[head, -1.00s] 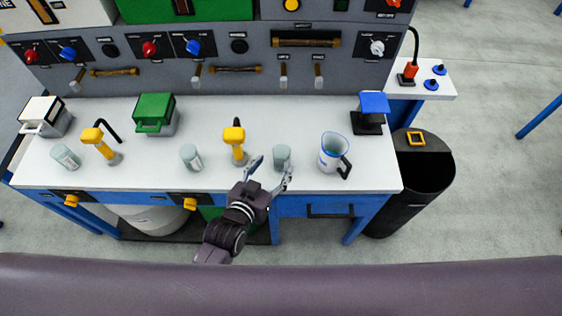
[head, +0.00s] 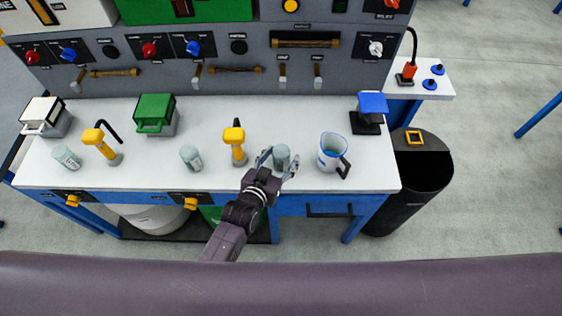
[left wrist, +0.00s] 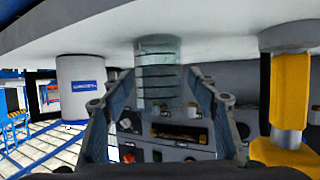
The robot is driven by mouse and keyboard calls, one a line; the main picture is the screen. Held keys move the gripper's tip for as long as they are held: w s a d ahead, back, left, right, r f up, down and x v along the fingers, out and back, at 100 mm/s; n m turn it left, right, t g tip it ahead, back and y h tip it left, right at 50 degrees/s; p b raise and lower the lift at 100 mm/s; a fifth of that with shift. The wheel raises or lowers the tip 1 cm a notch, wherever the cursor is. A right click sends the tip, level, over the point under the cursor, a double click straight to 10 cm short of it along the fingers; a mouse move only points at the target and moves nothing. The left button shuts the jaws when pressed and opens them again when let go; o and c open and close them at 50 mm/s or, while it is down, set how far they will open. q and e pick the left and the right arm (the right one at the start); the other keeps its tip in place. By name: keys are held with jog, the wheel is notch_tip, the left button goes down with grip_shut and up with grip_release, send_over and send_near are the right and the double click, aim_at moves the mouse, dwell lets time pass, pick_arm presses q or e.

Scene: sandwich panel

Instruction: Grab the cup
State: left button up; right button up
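A translucent grey-green cup (head: 281,154) stands upright near the front edge of the white counter, right of centre in the head view. My left gripper (head: 279,165) is open at the front of this cup, with one finger on each side. In the left wrist view, which looks upside down, the cup (left wrist: 158,62) shows between the spread fingers (left wrist: 160,84). Small gaps seem to remain on both sides; contact is not clear. Two similar cups stand farther left, one at mid-counter (head: 190,157) and one near the left end (head: 66,157). My right gripper is not in view.
A yellow dispenser (head: 235,146) stands just left of the cup, and a jug with a black handle (head: 331,152) stands to its right. A black bin (head: 405,205) stands right of the counter.

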pick_arm(q)
jog(key=c, duration=1)
jog(key=shift+c, duration=0.3)
jog(key=shift+r, duration=0.1)
